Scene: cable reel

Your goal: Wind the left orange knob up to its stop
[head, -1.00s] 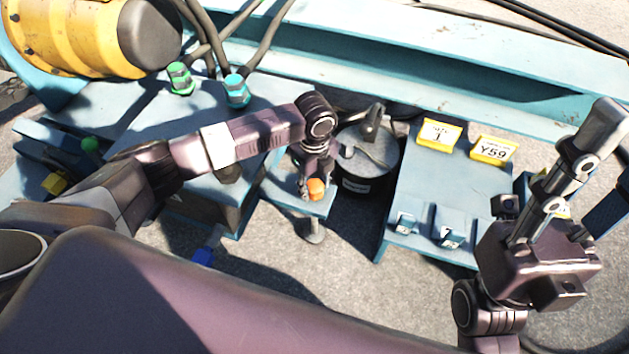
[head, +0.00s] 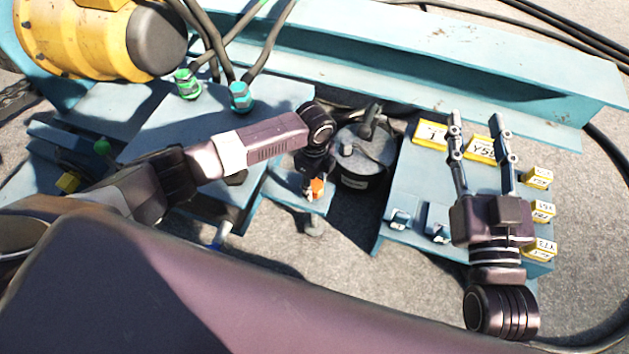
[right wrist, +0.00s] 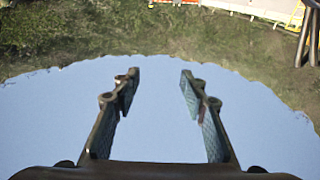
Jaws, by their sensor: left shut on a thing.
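The orange knob (head: 316,188) sits on a small blue plate (head: 288,190) left of the round dark reel drum. My left gripper (head: 313,178) reaches down onto this knob from above and is shut on it, covering much of it. The fingertips are small and partly shadowed here. My right gripper (head: 477,122) is open and empty over the right blue table, with its two fingers pointing away from me. Its spread fingers also show in the right wrist view (right wrist: 160,90), with nothing between them.
The drum (head: 362,158) has a crank-like part on top. The blue table (head: 412,180) carries yellow labels (head: 430,135) and small blue brackets (head: 398,218). Left stand a yellow motor (head: 85,40) and cables with green (head: 187,84) and teal (head: 241,97) fittings. A long blue beam (head: 400,60) runs behind.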

